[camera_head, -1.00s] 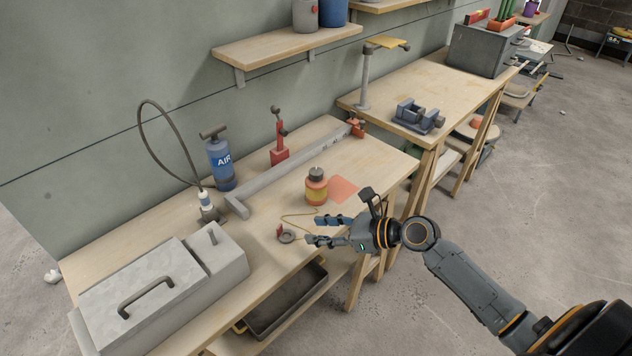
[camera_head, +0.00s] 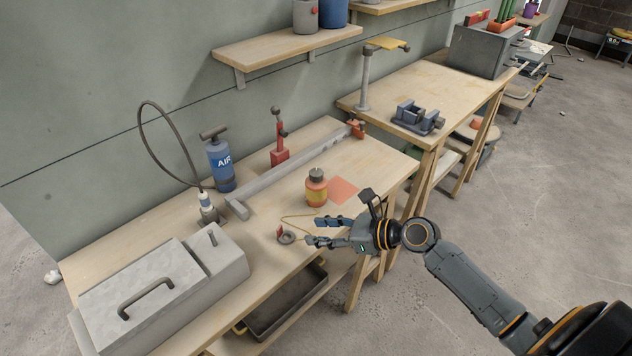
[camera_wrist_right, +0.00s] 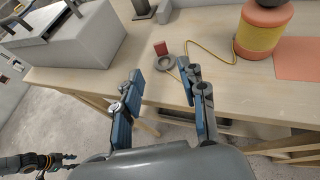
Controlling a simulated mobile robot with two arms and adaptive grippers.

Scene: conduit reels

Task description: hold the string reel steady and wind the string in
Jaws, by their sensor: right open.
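The string reel (camera_head: 316,188), orange with a yellow band and a dark knob on top, stands upright on the workbench. It also shows at the top right of the wrist view (camera_wrist_right: 260,32). A thin yellow string (camera_head: 296,218) lies loosely on the bench; in the wrist view it runs from beside the reel to a small grey ring (camera_wrist_right: 165,63) with a red tag (camera_wrist_right: 161,48). My right gripper (camera_head: 327,231) is open and empty by the bench's front edge, beside the ring. A dark hand with blue tips, seemingly my left gripper (camera_wrist_right: 65,161), shows small at the wrist view's lower left.
A flat orange-red patch (camera_head: 343,190) lies right of the reel. A long grey bar (camera_head: 290,167), a blue air pump (camera_head: 220,163) and a red stand (camera_head: 279,150) are behind. A grey box (camera_head: 160,290) fills the left end. A dark tray (camera_head: 285,305) sits below.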

